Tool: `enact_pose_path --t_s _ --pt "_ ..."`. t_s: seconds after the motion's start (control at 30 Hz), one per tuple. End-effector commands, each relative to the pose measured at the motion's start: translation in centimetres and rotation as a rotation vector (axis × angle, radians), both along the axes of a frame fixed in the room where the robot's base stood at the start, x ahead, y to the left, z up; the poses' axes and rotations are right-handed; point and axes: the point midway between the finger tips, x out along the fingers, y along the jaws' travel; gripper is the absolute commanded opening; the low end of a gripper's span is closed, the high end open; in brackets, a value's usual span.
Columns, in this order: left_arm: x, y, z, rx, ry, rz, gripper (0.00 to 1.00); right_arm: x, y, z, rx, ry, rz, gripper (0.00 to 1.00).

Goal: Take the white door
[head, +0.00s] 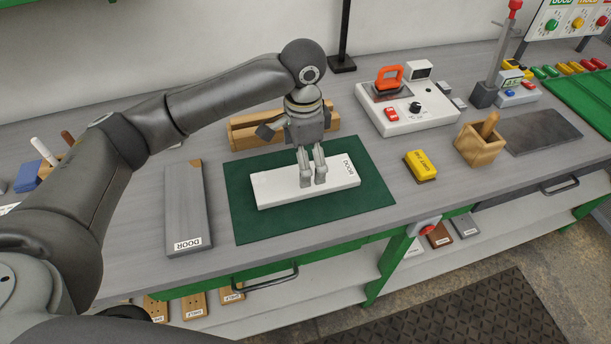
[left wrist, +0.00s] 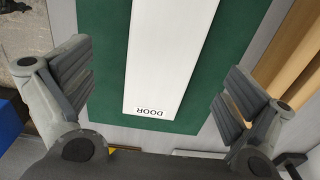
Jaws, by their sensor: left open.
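The white door (head: 272,192), a long flat board with a DOOR label at its right end, lies on a green mat (head: 375,198). My left gripper (head: 313,183) is over the middle of the door, pointing down. In the left wrist view the door (left wrist: 160,55) runs between the fingers of my left gripper (left wrist: 155,88), which is open with a gap on each side. Whether the fingertips touch the mat cannot be told. My right gripper is not in view.
A grey board labelled DOOR (head: 184,210) lies left of the mat. A wooden rack (head: 245,132) stands behind it. A white device (head: 410,108), a yellow block (head: 421,166) and a wooden box (head: 480,146) stand to the right. The bench front edge is close.

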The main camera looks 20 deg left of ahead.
Motion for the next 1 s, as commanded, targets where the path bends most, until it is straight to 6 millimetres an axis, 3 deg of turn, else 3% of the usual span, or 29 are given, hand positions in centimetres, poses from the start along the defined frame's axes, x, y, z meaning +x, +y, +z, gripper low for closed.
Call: enact_pose_path --t_s 0.07,0.17,0.5,0.77,1.0 --pt "0.0 0.0 -0.6 -0.001 0.001 0.0 1.0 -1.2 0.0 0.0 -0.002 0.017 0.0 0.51" --pt "0.1 0.0 -1.3 0.001 0.001 0.0 1.0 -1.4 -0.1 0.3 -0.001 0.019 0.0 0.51" --pt "0.4 -0.1 -5.7 0.0 0.0 -0.001 1.0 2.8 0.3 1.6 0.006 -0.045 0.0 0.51" --pt "0.4 -0.1 -6.0 0.0 -0.001 -0.002 1.0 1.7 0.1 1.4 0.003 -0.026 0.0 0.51" --pt "0.4 -0.1 -6.0 0.0 -0.001 -0.001 0.7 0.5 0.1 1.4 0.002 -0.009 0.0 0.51"
